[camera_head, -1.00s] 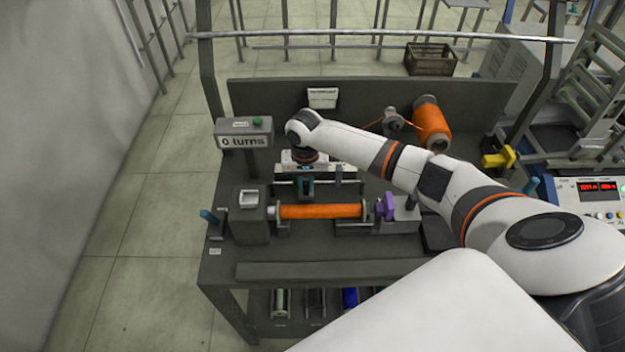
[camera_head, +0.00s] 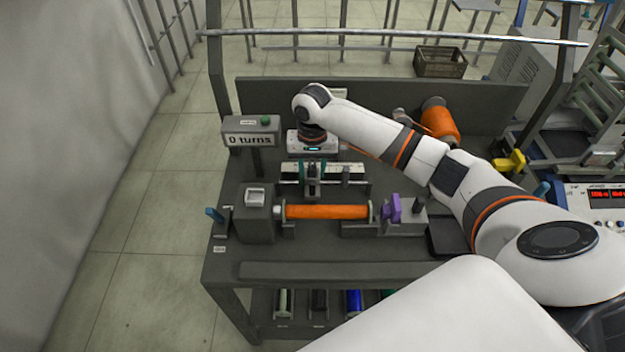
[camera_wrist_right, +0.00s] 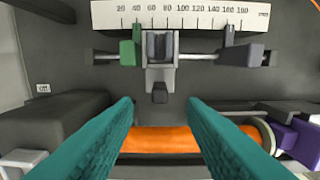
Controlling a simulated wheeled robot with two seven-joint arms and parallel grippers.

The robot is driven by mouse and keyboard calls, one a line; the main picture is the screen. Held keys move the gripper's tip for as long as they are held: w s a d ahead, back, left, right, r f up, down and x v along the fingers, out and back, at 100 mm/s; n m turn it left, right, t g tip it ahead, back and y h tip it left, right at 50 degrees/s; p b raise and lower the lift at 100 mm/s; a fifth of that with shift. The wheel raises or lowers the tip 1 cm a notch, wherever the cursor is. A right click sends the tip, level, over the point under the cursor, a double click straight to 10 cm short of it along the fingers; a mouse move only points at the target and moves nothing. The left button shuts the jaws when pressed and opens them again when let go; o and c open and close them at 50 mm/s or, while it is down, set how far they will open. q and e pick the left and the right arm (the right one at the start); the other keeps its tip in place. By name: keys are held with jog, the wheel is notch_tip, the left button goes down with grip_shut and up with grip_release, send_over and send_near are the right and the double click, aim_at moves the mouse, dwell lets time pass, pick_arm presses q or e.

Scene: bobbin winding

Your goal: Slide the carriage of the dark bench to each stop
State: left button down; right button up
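The carriage (camera_wrist_right: 160,62), a grey block with a dark knob, sits on the rail in front of the white scale (camera_wrist_right: 180,15). In the wrist view it stands close beside the green stop (camera_wrist_right: 129,52) on its left; I cannot tell whether they touch. A dark stop (camera_wrist_right: 234,50) stands farther right, near 160, with clear rail between. In the head view the carriage (camera_head: 313,186) is partly covered by my right gripper (camera_head: 312,172). My right gripper's teal fingers (camera_wrist_right: 160,103) are wide apart and empty, above the bench. My left gripper is out of view.
An orange bobbin (camera_head: 327,212) lies in front of the rail, with a purple part (camera_head: 392,208) at its right. The counter (camera_head: 250,138) reads 0 turns. An orange spool (camera_head: 439,122) stands at the back right. Several spools lie on the lower shelf.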

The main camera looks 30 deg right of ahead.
notch_tip(320, 180, up, 6)
jog(key=shift+b, duration=0.35)
dwell(0.4)
